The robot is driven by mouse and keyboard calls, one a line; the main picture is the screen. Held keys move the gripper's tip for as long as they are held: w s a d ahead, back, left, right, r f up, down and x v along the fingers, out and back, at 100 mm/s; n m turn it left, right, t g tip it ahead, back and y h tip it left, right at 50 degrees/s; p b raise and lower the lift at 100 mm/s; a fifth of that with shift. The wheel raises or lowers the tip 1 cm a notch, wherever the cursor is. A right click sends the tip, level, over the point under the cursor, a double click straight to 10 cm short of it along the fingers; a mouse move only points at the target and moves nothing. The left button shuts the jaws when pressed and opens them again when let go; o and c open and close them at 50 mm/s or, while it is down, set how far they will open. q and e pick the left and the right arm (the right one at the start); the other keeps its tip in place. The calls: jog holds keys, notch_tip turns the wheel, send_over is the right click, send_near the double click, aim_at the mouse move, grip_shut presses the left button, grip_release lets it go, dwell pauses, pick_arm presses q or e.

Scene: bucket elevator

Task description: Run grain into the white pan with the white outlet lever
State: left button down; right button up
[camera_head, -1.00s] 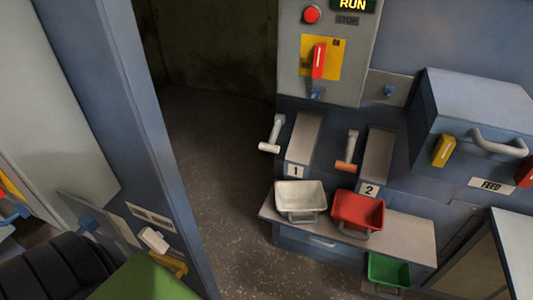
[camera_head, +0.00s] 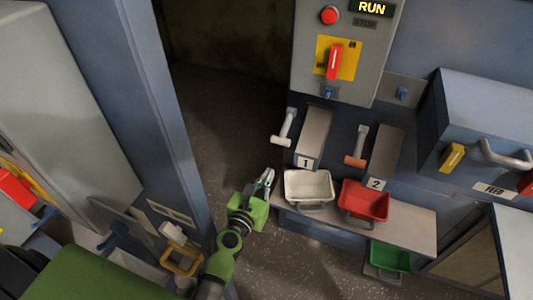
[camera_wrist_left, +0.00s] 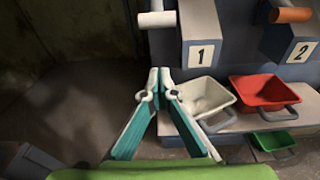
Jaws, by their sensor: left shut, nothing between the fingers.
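The white pan (camera_head: 307,187) sits on the shelf below outlet 1, and it looks empty. The white outlet lever (camera_head: 286,127) hangs beside the chute marked 1, its white grip at the lower end. In the left wrist view the lever's white grip (camera_wrist_left: 157,19) is above the fingertips, and the pan (camera_wrist_left: 205,98) is partly hidden behind a finger. My left gripper (camera_head: 268,174) is shut and empty, left of the pan and below the lever, touching neither as far as I can tell. My right gripper is out of view.
A red pan (camera_head: 364,201) stands right of the white one, under outlet 2 with its orange-gripped lever (camera_head: 357,146). A green pan (camera_head: 388,257) is lower right. The panel display (camera_head: 371,8) reads RUN. A blue post (camera_head: 150,120) stands left of my gripper.

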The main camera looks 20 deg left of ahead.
aim_at(286, 126)
pick_arm(q)
jog(key=w+f, duration=0.2)
jog(key=w, duration=0.8)
jog(key=r+p, duration=0.2)
jog(key=r, duration=0.1)
jog(key=s+r+p, duration=0.1)
jog(key=shift+d+r, duration=0.25)
jog(key=shift+r, duration=0.05)
jog(key=shift+f, duration=0.1)
jog(key=shift+a, duration=0.2)
